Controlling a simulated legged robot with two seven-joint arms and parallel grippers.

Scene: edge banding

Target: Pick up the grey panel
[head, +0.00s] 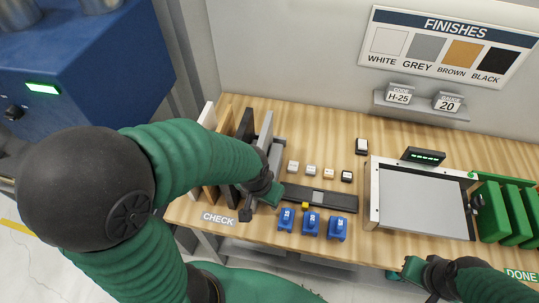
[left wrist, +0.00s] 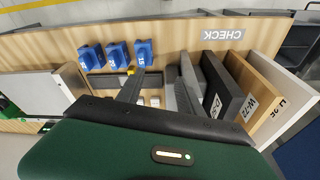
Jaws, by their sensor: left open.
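The grey panel (head: 264,130) stands upright in a row at the left of the bench, right of the black panel (head: 243,130). The left wrist view also shows the grey panel (left wrist: 188,72), next to the black panel. My left gripper (head: 262,190) is at the near end of the grey panel, and its arm and hand cover part of it. The gripper is open; in the wrist view its fingers (left wrist: 155,92) point toward the panel row. I cannot tell whether a finger touches the panel. My right gripper (head: 412,270) is at the bench's front edge; its jaw opening is unclear.
White (head: 207,116) and brown (head: 225,125) panels stand left of the black one. Blue blocks (head: 311,223), a dark strip fixture (head: 325,198) and small sample blocks lie to the right. A framed grey plate (head: 425,205) and green holders (head: 505,210) stand farther right.

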